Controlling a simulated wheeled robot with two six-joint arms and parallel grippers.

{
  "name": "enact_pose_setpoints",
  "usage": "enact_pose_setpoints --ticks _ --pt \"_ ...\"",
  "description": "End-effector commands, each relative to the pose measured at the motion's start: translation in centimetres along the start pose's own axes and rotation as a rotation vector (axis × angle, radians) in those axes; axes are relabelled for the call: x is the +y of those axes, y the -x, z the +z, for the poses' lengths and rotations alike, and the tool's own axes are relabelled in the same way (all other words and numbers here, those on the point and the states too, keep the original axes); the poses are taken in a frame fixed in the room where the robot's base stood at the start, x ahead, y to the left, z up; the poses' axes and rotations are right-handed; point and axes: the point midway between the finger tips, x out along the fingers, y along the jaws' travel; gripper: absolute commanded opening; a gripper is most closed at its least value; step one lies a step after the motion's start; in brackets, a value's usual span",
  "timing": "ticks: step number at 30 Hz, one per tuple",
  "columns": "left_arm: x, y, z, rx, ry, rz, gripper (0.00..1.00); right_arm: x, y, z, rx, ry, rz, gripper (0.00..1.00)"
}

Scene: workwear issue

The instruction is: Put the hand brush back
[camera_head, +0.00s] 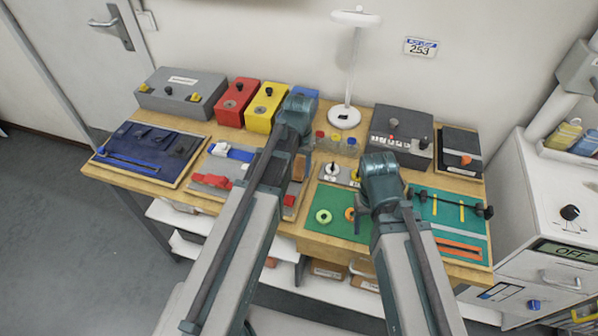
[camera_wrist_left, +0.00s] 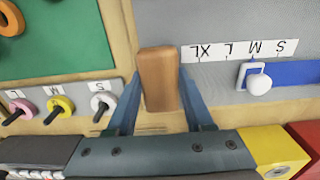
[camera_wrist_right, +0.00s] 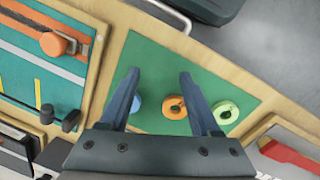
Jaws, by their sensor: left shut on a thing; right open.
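A plain brown wooden piece (camera_wrist_left: 158,80), which looks like the hand brush's wooden part, stands between the fingers of my left gripper (camera_wrist_left: 162,100). The gripper is shut on it beside the grey size-marked board. Bristles cannot be made out. In the head view the brown piece (camera_head: 299,168) shows just past my left gripper (camera_head: 297,155), mostly hidden by the arm. My right gripper (camera_wrist_right: 158,82) is open and empty above the green mat (camera_wrist_right: 165,55). In the head view the right gripper (camera_head: 360,215) is over the mat's right side.
Blue, orange (camera_wrist_right: 174,107) and green (camera_wrist_right: 225,112) rings lie on the mat. Small coloured rings sit on pegs (camera_wrist_left: 55,107) left of the wooden piece. A size slider (camera_wrist_left: 258,83) lies to its right. Red (camera_head: 238,100) and yellow boxes and a lamp (camera_head: 345,116) stand behind.

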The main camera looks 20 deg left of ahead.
Motion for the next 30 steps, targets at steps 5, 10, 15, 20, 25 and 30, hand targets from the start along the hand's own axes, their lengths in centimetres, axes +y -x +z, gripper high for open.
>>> enact_pose_setpoints --ticks 5,10,15,20,25,30 --pt "0.01 0.13 0.00 0.000 0.000 0.000 0.00 0.01 0.13 0.01 0.000 0.000 0.000 0.64" --pt "0.01 -0.32 0.00 0.000 0.000 0.000 0.00 -0.03 -0.31 -0.02 0.000 0.000 0.000 0.64" --pt "0.01 -0.17 0.00 0.000 0.000 0.000 0.79 -0.02 -0.17 -0.01 0.000 0.000 0.000 0.64" --pt "0.01 -0.17 0.00 0.000 0.000 0.000 0.82 -0.02 -0.17 -0.01 0.000 0.000 0.000 0.64" --pt "0.00 -0.11 0.00 0.000 0.000 0.000 0.82 -0.01 -0.11 -0.01 0.000 0.000 0.000 0.64" --pt "0.01 0.51 0.00 0.000 0.000 0.000 0.82 0.05 0.51 0.03 0.000 0.000 0.000 0.64"
